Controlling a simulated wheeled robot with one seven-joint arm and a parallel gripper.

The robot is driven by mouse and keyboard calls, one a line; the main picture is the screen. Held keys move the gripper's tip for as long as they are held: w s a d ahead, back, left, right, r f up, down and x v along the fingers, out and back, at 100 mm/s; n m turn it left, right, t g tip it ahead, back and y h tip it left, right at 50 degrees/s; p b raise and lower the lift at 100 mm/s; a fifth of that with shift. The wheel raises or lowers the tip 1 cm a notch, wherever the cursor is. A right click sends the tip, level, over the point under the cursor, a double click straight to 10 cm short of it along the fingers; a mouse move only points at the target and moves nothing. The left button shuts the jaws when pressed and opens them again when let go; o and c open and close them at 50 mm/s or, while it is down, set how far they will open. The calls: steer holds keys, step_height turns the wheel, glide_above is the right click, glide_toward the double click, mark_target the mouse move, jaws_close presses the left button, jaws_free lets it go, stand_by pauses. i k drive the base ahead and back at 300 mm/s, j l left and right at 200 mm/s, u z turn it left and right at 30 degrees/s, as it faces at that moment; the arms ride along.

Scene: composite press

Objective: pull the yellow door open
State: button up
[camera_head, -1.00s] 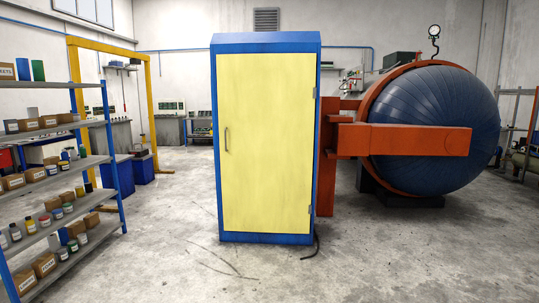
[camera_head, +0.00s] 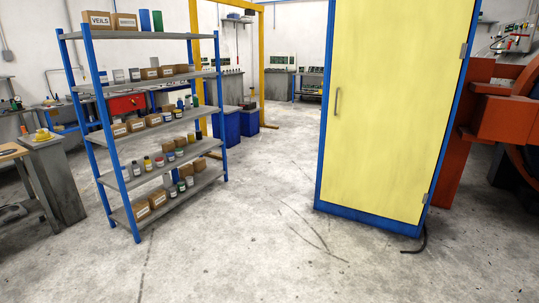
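The yellow door (camera_head: 385,110) is the front of a tall cabinet with a blue frame (camera_head: 365,217), at the right of the head view. The door looks shut. Its upright grey handle (camera_head: 338,101) is on the left side of the door, and hinges (camera_head: 463,50) show on its right edge. The cabinet's top is cut off by the picture's upper edge. My gripper is not in view.
A blue and grey shelf rack (camera_head: 156,193) with boxes and jars stands at the left. A workbench (camera_head: 52,160) is at the far left. Orange press parts (camera_head: 497,117) are right of the cabinet. A black hose (camera_head: 417,243) lies at its base. The floor (camera_head: 260,235) ahead is clear.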

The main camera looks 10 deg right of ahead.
mark_target(396, 65)
steer(key=i+z, duration=0.35)
steer(key=i, duration=1.75)
